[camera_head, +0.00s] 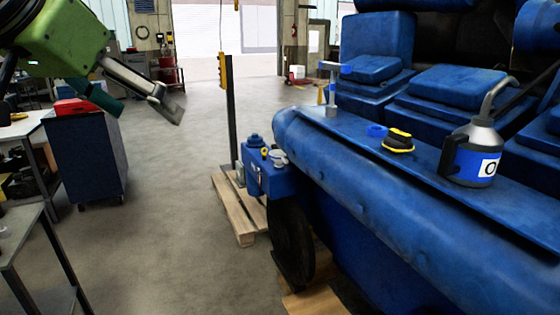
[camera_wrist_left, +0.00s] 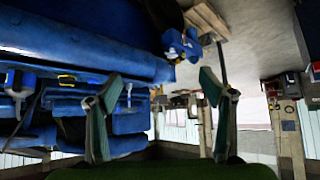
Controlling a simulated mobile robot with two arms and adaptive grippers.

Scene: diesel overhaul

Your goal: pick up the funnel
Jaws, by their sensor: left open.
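No thing shows clearly as a funnel. A small blue cup-like piece (camera_head: 377,130) on the blue engine's ledge (camera_head: 345,122) may be it, but its shape is too small to be sure. Beside it lies a black and yellow object (camera_head: 398,141). My left gripper (camera_head: 148,110) is open and empty, up in the air at the upper left, well apart from the ledge. It also shows in the left wrist view (camera_wrist_left: 160,85). My right gripper is out of view.
The big blue engine (camera_head: 350,200) fills the right side. A dark post (camera_head: 231,125) rises by a wooden pallet (camera_head: 234,212). A blue cabinet (camera_head: 87,157) and tables (camera_head: 28,238) stand at the left. The floor between is clear.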

